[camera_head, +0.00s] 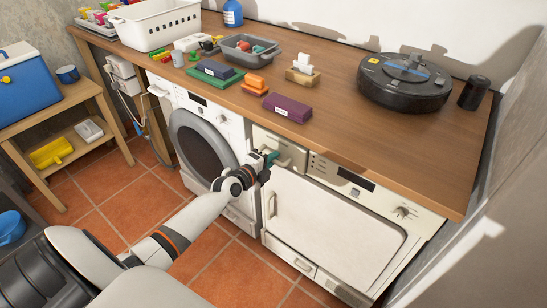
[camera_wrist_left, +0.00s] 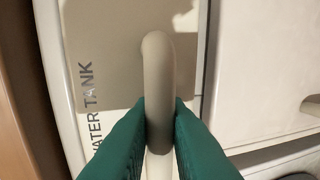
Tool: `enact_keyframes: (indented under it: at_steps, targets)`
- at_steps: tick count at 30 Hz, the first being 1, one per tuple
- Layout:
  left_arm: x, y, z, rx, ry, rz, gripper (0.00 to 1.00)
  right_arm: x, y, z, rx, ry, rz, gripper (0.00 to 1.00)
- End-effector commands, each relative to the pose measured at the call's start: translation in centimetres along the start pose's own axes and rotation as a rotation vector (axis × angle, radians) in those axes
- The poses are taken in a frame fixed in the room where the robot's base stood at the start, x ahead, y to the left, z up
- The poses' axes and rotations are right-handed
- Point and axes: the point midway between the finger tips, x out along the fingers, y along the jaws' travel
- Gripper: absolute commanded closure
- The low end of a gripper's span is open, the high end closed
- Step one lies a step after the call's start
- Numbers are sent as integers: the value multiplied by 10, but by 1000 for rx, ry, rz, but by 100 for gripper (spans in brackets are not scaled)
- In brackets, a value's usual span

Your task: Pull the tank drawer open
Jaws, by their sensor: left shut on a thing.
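The tank drawer (camera_head: 291,153) is a beige panel at the upper left of the white dryer (camera_head: 330,215), just under the wooden worktop. In the left wrist view the drawer front (camera_wrist_left: 110,45) carries the words WATER TANK and a pale rounded bar handle (camera_wrist_left: 157,75). My left gripper (camera_head: 270,158) is at the drawer, and its green fingers (camera_wrist_left: 160,112) are shut on the handle, one on each side. The arm and fingers hide part of the drawer front and handle. I cannot tell whether the drawer stands out from the dryer. My right gripper is out of view.
A washing machine (camera_head: 205,140) stands left of the dryer. The worktop (camera_head: 335,135) above holds a purple box (camera_head: 287,108), a grey tray (camera_head: 248,48) and a black robot vacuum (camera_head: 405,80). The tiled floor (camera_head: 215,265) before the machines is clear apart from my arm.

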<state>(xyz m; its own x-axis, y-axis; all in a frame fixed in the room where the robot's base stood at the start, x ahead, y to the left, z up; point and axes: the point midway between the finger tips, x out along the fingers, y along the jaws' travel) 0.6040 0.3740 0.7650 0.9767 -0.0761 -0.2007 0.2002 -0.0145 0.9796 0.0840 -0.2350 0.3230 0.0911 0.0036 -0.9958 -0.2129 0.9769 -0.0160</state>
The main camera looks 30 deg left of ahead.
Motion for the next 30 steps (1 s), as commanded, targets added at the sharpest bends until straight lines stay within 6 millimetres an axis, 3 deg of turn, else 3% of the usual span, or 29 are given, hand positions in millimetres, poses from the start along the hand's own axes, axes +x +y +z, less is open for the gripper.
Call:
enact_keyframes:
  at_steps: [5,21,30]
  targets:
    - [-32,-7,1,5,-5,-9,100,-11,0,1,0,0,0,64]
    - [-176,-33,2,-1,-3,-13,100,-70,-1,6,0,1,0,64]
    - [-241,-48,1,-3,-1,-9,100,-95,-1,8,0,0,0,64]
